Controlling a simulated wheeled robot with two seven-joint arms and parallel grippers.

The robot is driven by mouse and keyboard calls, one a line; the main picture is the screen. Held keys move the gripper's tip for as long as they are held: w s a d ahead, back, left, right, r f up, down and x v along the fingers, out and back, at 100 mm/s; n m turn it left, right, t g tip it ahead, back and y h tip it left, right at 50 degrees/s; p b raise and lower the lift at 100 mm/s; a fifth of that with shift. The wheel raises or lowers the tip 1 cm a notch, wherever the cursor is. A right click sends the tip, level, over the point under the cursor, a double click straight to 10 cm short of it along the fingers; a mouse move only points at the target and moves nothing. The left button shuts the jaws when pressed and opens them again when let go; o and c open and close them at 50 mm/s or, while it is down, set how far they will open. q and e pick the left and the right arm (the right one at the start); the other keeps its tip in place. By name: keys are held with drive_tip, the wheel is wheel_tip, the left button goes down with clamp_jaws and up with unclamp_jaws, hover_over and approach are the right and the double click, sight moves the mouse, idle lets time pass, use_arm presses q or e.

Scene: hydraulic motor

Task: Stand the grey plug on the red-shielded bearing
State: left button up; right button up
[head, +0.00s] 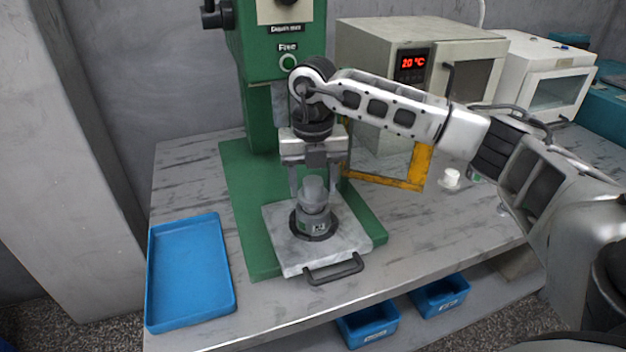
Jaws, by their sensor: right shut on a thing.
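My right gripper (314,191) points down under the green press, shut on the grey plug (314,187), a smooth grey cylinder held upright between its fingers. Directly below the plug is a darker grey labelled cylinder (316,223) in a black ring (300,233) on the pale plate. The plug's lower end appears to be at the top of this cylinder; I cannot tell whether they touch. No red shield shows, so I cannot tell whether the bearing is in this stack. My left gripper is not in view.
The pale plate (279,247) with a black handle (334,270) lies on the green press base (250,225). An empty blue tray (188,270) is at left. A yellow-edged panel (418,166) and small white cylinder (450,177) are at right. Ovens stand behind.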

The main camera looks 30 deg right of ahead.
sight(313, 181)
drive_tip(key=shift+f, duration=0.2)
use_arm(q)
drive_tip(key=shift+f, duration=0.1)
use_arm(e)
drive_tip(key=shift+f, duration=0.15)
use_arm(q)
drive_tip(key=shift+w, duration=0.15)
use_arm(e)
drive_tip(key=o, duration=1.3)
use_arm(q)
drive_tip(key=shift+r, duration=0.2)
use_arm(e)
drive_tip(key=shift+o, duration=0.2)
drive_tip(key=shift+r, duration=0.25)
use_arm(q)
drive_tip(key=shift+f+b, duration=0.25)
drive_tip(key=shift+b, duration=0.25)
use_arm(e)
wheel_tip(313, 181, up, 12)
